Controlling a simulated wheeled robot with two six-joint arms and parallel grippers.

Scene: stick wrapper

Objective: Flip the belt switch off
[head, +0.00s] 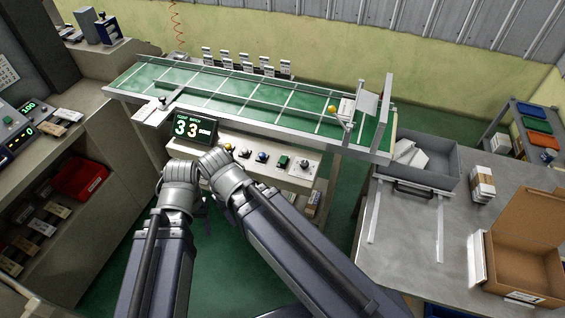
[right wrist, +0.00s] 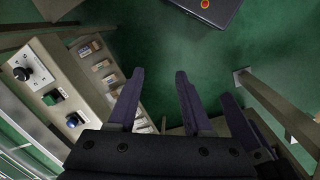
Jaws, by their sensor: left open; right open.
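The control panel (head: 250,150) below the conveyor belt (head: 235,92) carries several buttons and a black knob switch (head: 304,163) on a white plate at its right end. This knob also shows at the left edge of the right wrist view (right wrist: 22,73). I cannot read any label for it. My left gripper (head: 180,172) is at the panel's left end, below the display; its fingertips are mostly hidden by the wrist. My right gripper (right wrist: 158,76) is open and empty, pointing down beside the panel, apart from the knob. Both wrists are close together.
A green display (head: 193,129) reading 33 stands at the panel's left. A grey table (head: 405,235) with an open cardboard box (head: 525,250) is on the right. A red bin (head: 80,178) sits in the left cabinet. Green floor is clear between.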

